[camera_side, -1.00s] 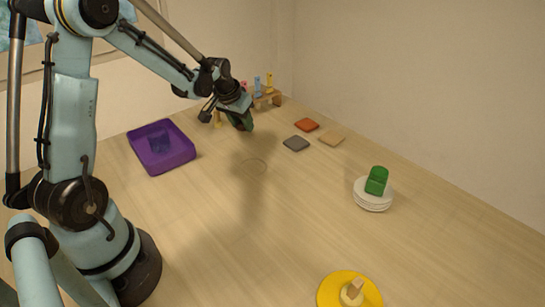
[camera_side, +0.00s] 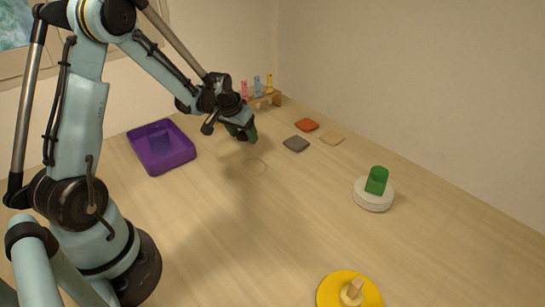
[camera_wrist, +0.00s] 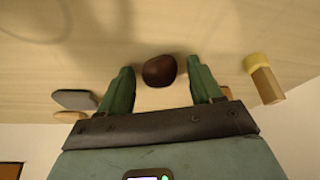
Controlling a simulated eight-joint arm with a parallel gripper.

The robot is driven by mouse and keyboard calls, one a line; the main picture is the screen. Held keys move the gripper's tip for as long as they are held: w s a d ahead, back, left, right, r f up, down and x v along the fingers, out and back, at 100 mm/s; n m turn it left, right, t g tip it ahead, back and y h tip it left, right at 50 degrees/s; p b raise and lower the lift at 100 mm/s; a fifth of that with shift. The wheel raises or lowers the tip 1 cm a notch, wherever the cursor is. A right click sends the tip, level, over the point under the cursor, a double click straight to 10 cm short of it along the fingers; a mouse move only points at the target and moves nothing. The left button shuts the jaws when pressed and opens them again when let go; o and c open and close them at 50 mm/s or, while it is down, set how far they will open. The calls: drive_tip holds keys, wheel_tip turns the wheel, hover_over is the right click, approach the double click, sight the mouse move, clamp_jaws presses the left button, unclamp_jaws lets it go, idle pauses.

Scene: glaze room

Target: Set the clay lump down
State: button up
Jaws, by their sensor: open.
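In the wrist view a dark brown rounded lump (camera_wrist: 160,71), which looks like the clay lump, lies between the tips of my gripper's green fingers (camera_wrist: 160,76). The fingers are apart, with a gap on each side of the lump. Whether the lump rests on the table cannot be told for sure. In the side view my gripper (camera_side: 246,136) is low over the back of the table, and the lump is hidden there. A faint ring outline (camera_side: 255,167) on the table lies just in front of my gripper.
Grey (camera_side: 296,144), orange (camera_side: 307,125) and tan (camera_side: 332,138) tiles lie right of my gripper. A rack (camera_side: 265,99) stands behind. A purple tray (camera_side: 180,157) is left. A yellow disc (camera_side: 335,290) is in front.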

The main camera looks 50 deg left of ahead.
drive_tip(key=v, duration=1.2)
drive_tip(key=s+d+r+m+t, duration=0.1)
drive_tip(key=s+d, duration=0.2)
drive_tip(key=d, duration=0.3)
drive_tip(key=s+d+m+t+h, duration=0.1)
drive_tip(key=s+d, duration=0.2)
drive_tip(key=d, duration=0.3)
drive_tip(key=s+d+r+m, duration=0.1)
drive_tip(key=s+d+m, duration=0.1)
drive_tip(key=d, duration=0.4)
drive_tip(key=shift+s+d+r+t, duration=0.3)
drive_tip(key=shift+s+t, duration=0.1)
drive_tip(key=shift+s, duration=0.2)
